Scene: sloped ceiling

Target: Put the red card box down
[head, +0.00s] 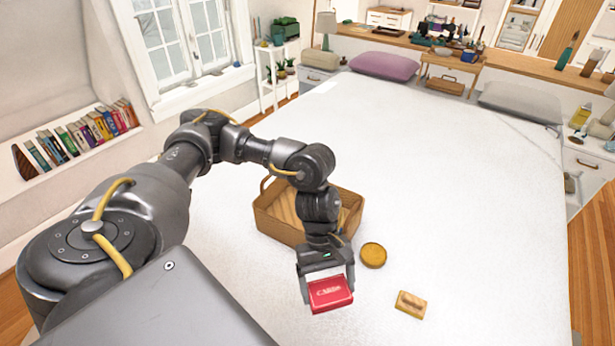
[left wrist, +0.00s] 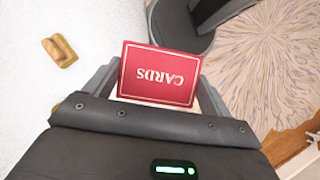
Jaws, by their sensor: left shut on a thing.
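The red card box (head: 331,293) is held between the fingers of my left gripper (head: 328,285) in the head view. The left wrist view shows the box (left wrist: 160,73) with "CARDS" on its red face, upside down in the picture. My left gripper (left wrist: 158,85) is shut on it, with a finger at each side. In the head view the box appears over the near part of the white bed (head: 430,180). I cannot tell whether it touches the bed. My right gripper is not in view.
A wooden basket (head: 275,218) stands on the bed behind my left gripper. A round yellow-brown tin (head: 373,255) and a small wooden brush-like block (head: 410,304) lie to the right. The bed's right side is clear. Pillows (head: 384,66) lie at the far end.

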